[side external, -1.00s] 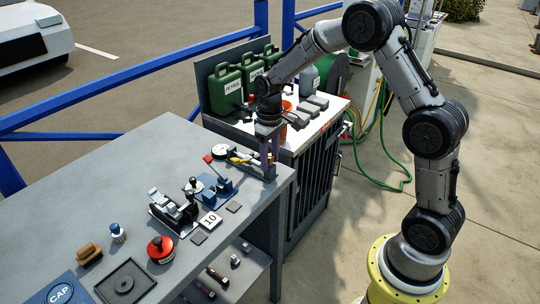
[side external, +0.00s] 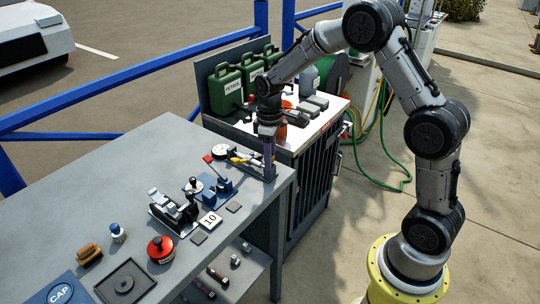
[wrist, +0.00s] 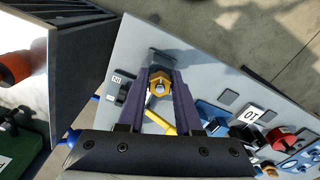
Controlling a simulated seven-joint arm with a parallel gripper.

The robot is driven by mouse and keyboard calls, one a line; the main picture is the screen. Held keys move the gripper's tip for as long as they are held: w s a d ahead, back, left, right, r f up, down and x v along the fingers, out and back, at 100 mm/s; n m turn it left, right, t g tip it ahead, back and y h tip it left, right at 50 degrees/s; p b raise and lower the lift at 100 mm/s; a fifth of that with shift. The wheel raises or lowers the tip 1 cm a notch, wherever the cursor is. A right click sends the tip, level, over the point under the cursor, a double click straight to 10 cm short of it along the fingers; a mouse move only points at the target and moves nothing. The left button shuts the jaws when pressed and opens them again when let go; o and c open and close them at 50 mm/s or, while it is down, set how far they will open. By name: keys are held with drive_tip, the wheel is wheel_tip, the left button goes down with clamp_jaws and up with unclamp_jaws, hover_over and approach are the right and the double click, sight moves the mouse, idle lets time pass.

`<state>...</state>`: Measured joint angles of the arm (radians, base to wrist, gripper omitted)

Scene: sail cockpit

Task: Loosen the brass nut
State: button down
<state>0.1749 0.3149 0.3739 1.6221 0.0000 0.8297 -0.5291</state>
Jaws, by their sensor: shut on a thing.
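The brass nut (wrist: 160,84) shows in the wrist view as a yellow hexagon with a grey bolt end in its middle. The two dark purple fingers of my gripper (wrist: 161,78) point down on either side of it and are shut on it. In the side view my gripper (side external: 268,158) stands upright at the far right corner of the grey bench (side external: 120,170). The nut is hidden behind the fingers there.
A yellow-handled item (side external: 240,160) and a round white dial (side external: 221,151) lie just left of my gripper. Green cans (side external: 226,88) and an orange object (wrist: 14,67) stand on the adjoining cabinet.

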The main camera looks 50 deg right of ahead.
drive_tip(key=shift+n, duration=0.4)
drive_tip(key=n, duration=0.3)
drive_tip(key=shift+f+n, duration=0.1)
drive_tip(key=shift+n, duration=0.4)
drive_tip(key=n, duration=0.2)
drive_tip(key=shift+n, duration=1.2)
